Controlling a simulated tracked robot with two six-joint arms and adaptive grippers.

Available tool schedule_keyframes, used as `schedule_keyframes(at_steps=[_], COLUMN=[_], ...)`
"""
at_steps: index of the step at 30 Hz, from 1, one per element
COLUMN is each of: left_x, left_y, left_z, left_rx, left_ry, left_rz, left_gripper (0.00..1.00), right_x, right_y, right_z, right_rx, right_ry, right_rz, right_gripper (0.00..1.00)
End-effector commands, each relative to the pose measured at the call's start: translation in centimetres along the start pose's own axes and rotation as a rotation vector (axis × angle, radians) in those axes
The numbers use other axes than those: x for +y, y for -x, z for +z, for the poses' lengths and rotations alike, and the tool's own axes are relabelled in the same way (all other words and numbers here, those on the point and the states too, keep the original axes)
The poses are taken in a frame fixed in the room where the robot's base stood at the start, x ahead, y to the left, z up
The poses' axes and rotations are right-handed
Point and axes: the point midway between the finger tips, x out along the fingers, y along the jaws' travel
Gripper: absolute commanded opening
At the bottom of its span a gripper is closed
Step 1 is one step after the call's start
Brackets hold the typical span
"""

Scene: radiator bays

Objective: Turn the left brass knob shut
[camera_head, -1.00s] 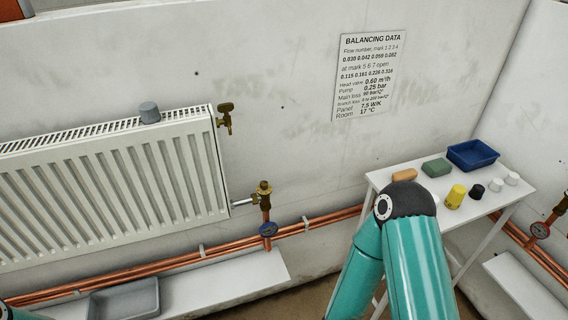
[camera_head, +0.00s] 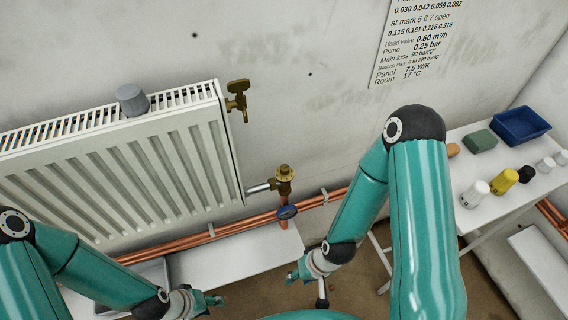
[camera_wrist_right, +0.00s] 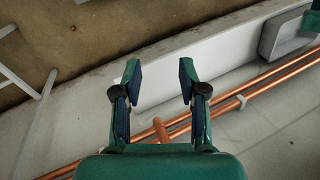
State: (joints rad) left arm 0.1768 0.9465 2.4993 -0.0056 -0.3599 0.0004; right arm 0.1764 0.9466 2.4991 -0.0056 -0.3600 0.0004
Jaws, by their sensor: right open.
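A brass knob (camera_head: 238,92) sits on a brass fitting at the radiator's upper right corner. I cannot tell which brass piece the task names. My right gripper (camera_head: 293,276) is below the lower fitting, apart from both brass pieces. In the right wrist view it (camera_wrist_right: 158,78) is open and empty. My left gripper (camera_head: 211,302) is at the lower left, below the radiator and apart from the brass; its jaws are too small to read.
A white radiator (camera_head: 130,160) with a grey cap (camera_head: 131,100) fills the left wall. Copper pipes (camera_head: 235,228) run below it, above a white ledge (camera_head: 235,258) with a grey tray (camera_wrist_right: 285,38). A white table (camera_head: 480,212) at right holds a blue tray (camera_head: 521,126) and small pieces.

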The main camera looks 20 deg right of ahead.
Motion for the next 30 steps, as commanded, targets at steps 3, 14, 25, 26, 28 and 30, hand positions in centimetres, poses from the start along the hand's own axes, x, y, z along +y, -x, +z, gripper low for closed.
schedule_keyframes(at_steps=[3, 14, 25, 26, 28, 30], left_x=[0.0, 0.1, 0.3, 0.3, 0.3, 0.3], left_y=[0.0, 0.2, 0.8, 0.8, 0.8, 0.9], left_z=[0.0, 0.0, 0.0, 0.0, 0.0, 0.0], left_rx=[0.0, 0.0, 0.001, 0.001, 0.001, 0.0], left_ry=[0.0, 0.0, 0.0, 0.0, 0.0, 0.0], left_rz=[0.0, 0.0, 0.0, 0.0, 0.0, 0.0], left_gripper=[0.4, 0.4, 0.4, 0.4, 0.4, 0.4], right_x=[0.0, 1.0, 3.3, 3.4, 3.5, 3.7], right_y=[0.0, 2.6, 18.4, 19.6, 22.2, 24.2], right_z=[0.0, -7.1, -16.0, -15.7, -14.6, -13.4], right_rx=[0.0, 0.273, 1.005, 1.046, 1.124, 1.181], right_ry=[0.0, 0.151, 0.661, 0.703, 0.792, 0.867], right_rz=[0.0, -0.092, -0.322, -0.341, -0.384, -0.423], right_gripper=[0.45, 0.49, 0.49, 0.49, 0.49, 0.49])
